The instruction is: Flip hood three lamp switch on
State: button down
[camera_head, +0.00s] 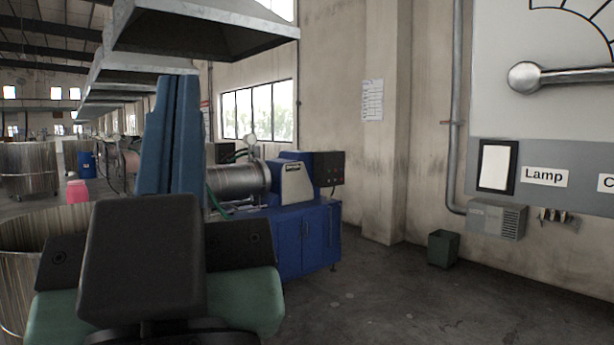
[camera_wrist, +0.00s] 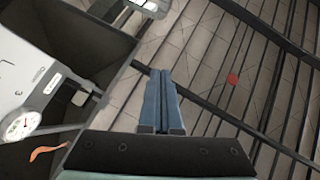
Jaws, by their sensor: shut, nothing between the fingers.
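A black-framed white switch plate (camera_head: 497,166) sits on the grey lower band of a wall panel (camera_head: 560,150) at the right of the head view. A "Lamp" label (camera_head: 544,177) is just right of it. I cannot tell whether the switch is on or off, and no hood number is readable. My gripper (camera_head: 178,80) points up at left of centre, well apart from the panel. Its blue fingers are together and empty, as the wrist view (camera_wrist: 161,74) also shows. The wrist camera looks up toward the roof, and the switch cannot be made out there.
A metal hood (camera_head: 200,25) hangs above and behind my gripper. A blue mill (camera_head: 300,230) stands beyond my arm. A dark green bin (camera_head: 444,248) and a grey vented box (camera_head: 497,219) are by the right wall. The floor (camera_head: 400,310) at front right is clear.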

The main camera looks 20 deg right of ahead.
jog(key=d+n+g+h+p, duration=0.25)
jog(key=d+n+g, duration=0.2)
jog(key=d, duration=0.75)
jog(key=s+d+f+n+g+h, duration=0.4)
jog(key=s+d+f+n+g, duration=0.1)
jog(key=d, duration=0.6)
jog(key=s+n+g, duration=0.1)
jog(key=s+n, duration=0.1)
jog(key=shift+f+n+g, duration=0.2)
jog(key=shift+n+g, duration=0.15)
jog(key=shift+w+r+p, duration=0.1)
jog(key=shift+p, duration=0.3)
